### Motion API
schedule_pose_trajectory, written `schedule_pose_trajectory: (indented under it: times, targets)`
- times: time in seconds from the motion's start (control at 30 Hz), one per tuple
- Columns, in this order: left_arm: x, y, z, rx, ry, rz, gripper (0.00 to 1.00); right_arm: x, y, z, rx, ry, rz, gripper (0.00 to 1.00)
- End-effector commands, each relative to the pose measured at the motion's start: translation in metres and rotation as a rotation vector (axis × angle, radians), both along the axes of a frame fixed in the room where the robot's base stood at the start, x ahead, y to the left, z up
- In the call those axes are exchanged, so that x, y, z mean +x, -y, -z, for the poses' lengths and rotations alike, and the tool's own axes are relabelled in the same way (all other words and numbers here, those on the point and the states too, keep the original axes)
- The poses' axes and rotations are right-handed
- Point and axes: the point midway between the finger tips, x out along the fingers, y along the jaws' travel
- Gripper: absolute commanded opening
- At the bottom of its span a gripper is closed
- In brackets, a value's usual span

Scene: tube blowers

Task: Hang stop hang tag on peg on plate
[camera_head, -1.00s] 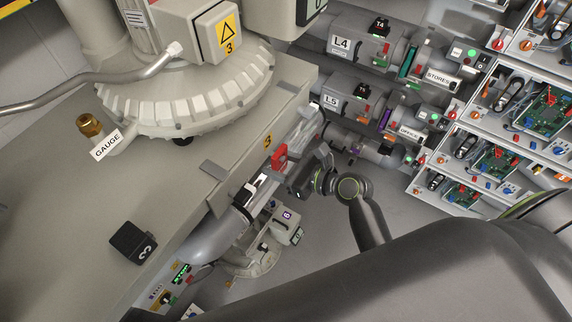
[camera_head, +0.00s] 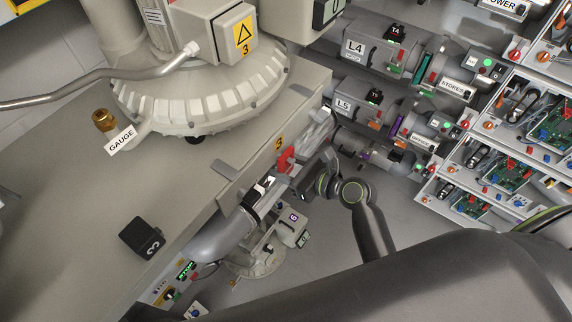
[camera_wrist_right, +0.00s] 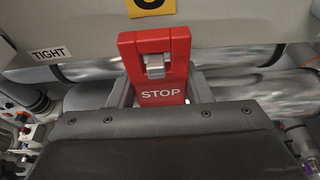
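The red stop hang tag (camera_head: 286,159) is at the side of the large grey housing in the head view. In the right wrist view the tag (camera_wrist_right: 160,80) is upright, with white STOP lettering and an opening near its top. A silvery metal peg (camera_wrist_right: 155,66) shows within that opening; whether it passes fully through I cannot tell. My right gripper (camera_wrist_right: 162,95) has a finger at each side of the tag's lower part and appears shut on it. It also shows in the head view (camera_head: 301,178). My left gripper is not in view.
A yellow 3 label (camera_wrist_right: 150,6) is on the grey plate (camera_wrist_right: 80,25) above the tag, with a TIGHT label (camera_wrist_right: 50,53) at left. Silvery pipes (camera_wrist_right: 255,92) run behind and below. Machines marked L4 (camera_head: 357,46) and L5 (camera_head: 345,104) stand to the right.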

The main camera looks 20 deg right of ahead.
Motion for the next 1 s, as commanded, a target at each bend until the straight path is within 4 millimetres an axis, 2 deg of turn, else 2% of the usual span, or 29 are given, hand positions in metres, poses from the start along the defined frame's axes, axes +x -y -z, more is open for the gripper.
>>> schedule_pose_trajectory:
  times: [0.03, 0.2, 0.67, 0.87, 1.0]
  targets:
    - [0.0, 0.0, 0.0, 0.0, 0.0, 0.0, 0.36, 0.0, 0.0, 0.0, 0.0, 0.0, 0.0, 0.51]
    - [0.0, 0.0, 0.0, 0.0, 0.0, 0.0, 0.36, 0.0, 0.0, 0.0, 0.0, 0.0, 0.0, 0.7]
    - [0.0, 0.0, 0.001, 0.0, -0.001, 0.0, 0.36, -0.002, 0.002, 0.0, -0.002, 0.0, 0.001, 0.7]
    - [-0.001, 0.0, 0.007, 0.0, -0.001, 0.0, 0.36, -0.021, 0.017, -0.006, -0.004, 0.001, 0.0, 0.7]
    - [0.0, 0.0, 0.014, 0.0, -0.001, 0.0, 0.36, -0.045, 0.035, -0.014, -0.007, 0.0, -0.002, 0.7]
